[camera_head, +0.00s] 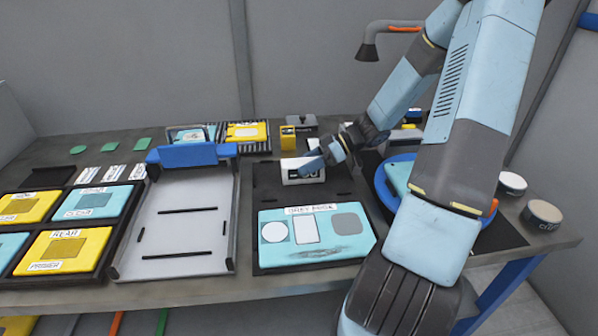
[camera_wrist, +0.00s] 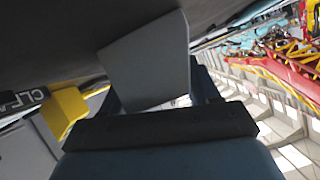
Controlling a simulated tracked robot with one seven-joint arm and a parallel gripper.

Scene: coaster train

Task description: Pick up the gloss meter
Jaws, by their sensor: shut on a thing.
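The gloss meter (camera_head: 300,172), a small white-grey box with dark markings on its front, is at the middle of the bench, over the back part of a dark tray. My gripper (camera_head: 316,164) comes in from the right and is shut on it. In the wrist view a plain grey face of the gloss meter (camera_wrist: 148,62) shows between the fingers of my gripper (camera_wrist: 160,95). I cannot tell whether its underside touches the tray.
A light-blue board marked GREY MASK (camera_head: 335,250) lies just in front. A grey tray (camera_head: 185,235) with a blue bar (camera_head: 190,154) stands left, beside yellow and blue panels. A yellow block (camera_head: 288,139) stands behind. A blue round dish (camera_head: 385,190) is right.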

